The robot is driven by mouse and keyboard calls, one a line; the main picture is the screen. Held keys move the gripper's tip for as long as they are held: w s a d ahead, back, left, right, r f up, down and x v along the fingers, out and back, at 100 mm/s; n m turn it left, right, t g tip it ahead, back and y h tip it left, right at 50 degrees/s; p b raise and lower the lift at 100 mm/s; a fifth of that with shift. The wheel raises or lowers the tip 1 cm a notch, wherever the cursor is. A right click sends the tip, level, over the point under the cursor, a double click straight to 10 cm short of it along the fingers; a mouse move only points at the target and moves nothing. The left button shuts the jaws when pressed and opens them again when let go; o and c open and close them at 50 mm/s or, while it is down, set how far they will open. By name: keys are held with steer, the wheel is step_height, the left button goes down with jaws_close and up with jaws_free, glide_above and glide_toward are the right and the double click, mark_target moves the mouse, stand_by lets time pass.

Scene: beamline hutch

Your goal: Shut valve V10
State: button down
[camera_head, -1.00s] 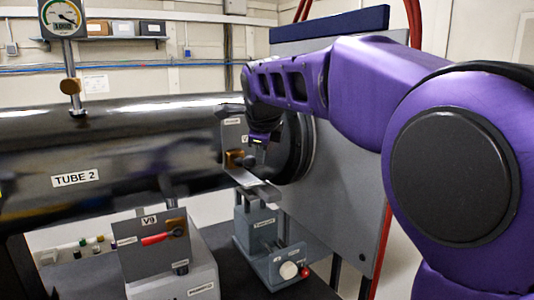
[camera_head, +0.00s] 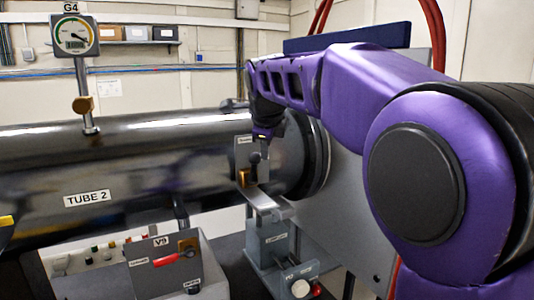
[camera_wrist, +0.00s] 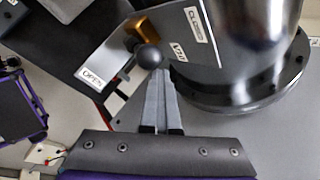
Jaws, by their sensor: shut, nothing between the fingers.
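Valve V10 is a grey plate (camera_head: 240,152) mounted beside the dark tube, with a brass block (camera_head: 243,178) and a black ball knob (camera_head: 255,157). In the wrist view its V10 label (camera_wrist: 178,50) sits between an OPEN label (camera_wrist: 91,75) on the left and a CLOSED label (camera_wrist: 198,25) at upper right. The ball knob (camera_wrist: 148,57) and brass block (camera_wrist: 143,36) lie between these labels. My gripper (camera_wrist: 154,74) is shut and empty, its fingertips right at the knob in the picture; whether they touch it I cannot tell.
Tube 2 (camera_head: 130,165) runs to a dark flange (camera_head: 313,160) by a grey panel (camera_head: 345,210). A V9 valve box (camera_head: 165,275) with a red handle stands at lower left. Gauge G4 (camera_head: 75,36) rises above the tube. A small knob box (camera_head: 298,285) sits below V10.

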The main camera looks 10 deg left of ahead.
steer(key=shift+a+r+p, duration=0.1)
steer(key=shift+r+p, duration=0.5)
steer(key=shift+r, duration=0.15)
step_height(320, 180, up, 9)
steer(key=w, duration=0.1)
steer(key=shift+w+a, duration=0.2)
steer(key=shift+w, duration=0.15)
stand_by(0.6)
steer(key=shift+r, duration=0.2)
